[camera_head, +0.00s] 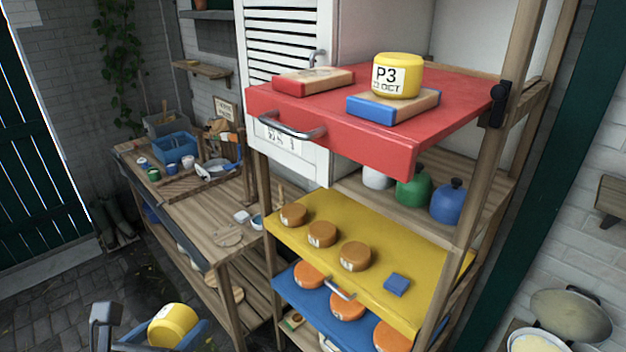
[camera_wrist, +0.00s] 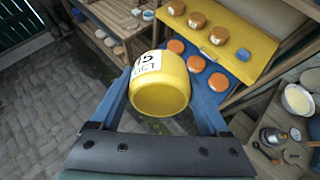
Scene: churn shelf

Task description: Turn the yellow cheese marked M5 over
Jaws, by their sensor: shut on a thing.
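The yellow cheese (camera_wrist: 160,88) is between the two blue fingers of my gripper (camera_wrist: 160,100) in the wrist view. Its white label shows a "5" and "OCT" on the upper left; the rest of the mark is cut off at the edge. The cheese is tilted, with a flat yellow face toward the wrist camera. In the head view the held cheese (camera_head: 174,325) is at the bottom left, in my gripper (camera_head: 170,333), away from the shelf and over the paved floor. Another yellow cheese marked P3 (camera_head: 397,76) stands on a blue-edged board (camera_head: 392,104) on the red shelf.
The red shelf (camera_head: 440,130) also bears a red-edged board (camera_head: 312,82) with clear top. The yellow shelf (camera_head: 400,262) below bears several brown cheeses (camera_head: 355,256) and a blue block (camera_head: 397,283). A blue shelf (camera_head: 300,310) with orange cheeses is lower. A cluttered workbench (camera_head: 200,215) stands left.

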